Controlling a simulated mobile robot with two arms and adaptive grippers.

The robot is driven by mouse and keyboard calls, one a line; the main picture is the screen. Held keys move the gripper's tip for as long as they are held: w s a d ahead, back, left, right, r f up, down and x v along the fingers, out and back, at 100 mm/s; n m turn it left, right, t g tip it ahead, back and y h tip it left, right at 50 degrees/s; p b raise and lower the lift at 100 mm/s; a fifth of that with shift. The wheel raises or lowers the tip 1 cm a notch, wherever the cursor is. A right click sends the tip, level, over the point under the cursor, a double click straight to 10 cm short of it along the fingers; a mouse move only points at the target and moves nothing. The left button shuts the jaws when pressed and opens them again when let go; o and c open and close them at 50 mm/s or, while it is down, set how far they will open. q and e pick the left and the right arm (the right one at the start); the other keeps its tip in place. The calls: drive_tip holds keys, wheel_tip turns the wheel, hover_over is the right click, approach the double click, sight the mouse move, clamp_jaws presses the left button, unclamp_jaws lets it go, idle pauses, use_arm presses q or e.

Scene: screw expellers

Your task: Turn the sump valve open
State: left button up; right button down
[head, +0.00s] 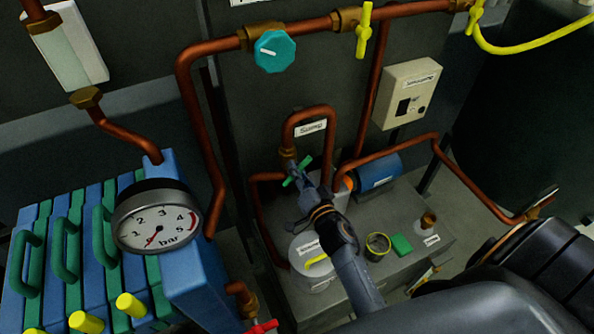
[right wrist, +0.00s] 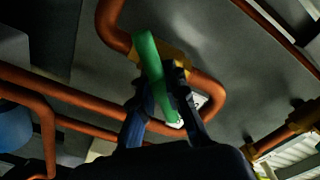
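The sump valve's green handle (head: 298,172) sits on the copper pipe just below the "Sump" label (head: 310,129). My right gripper (head: 306,188) reaches up to it from below and covers part of the valve in the head view. In the right wrist view the green handle (right wrist: 150,62) runs slantwise between the two dark fingers of the right gripper (right wrist: 160,85). One finger is on each side, close to the handle. I cannot tell whether they press on it. My left gripper is not in view.
Copper pipes loop around the valve. A blue motor (head: 375,171), a grey control box (head: 408,93) and a teal knob (head: 275,50) are nearby. A green button (head: 401,245) is on the tank top.

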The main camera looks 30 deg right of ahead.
drive_tip(key=shift+f, duration=0.1)
idle(0.3)
drive_tip(key=n, duration=0.4)
drive_tip(key=shift+s+d, duration=0.1)
drive_tip(key=n, duration=0.4)
drive_tip(key=shift+n, duration=0.3)
drive_tip(key=n, duration=0.5)
drive_tip(key=c, duration=2.1)
unclamp_jaws()
drive_tip(key=n, duration=0.3)
drive_tip(key=shift+b, duration=0.3)
drive_tip(key=shift+o, duration=0.5)
drive_tip(key=shift+n, duration=0.7)
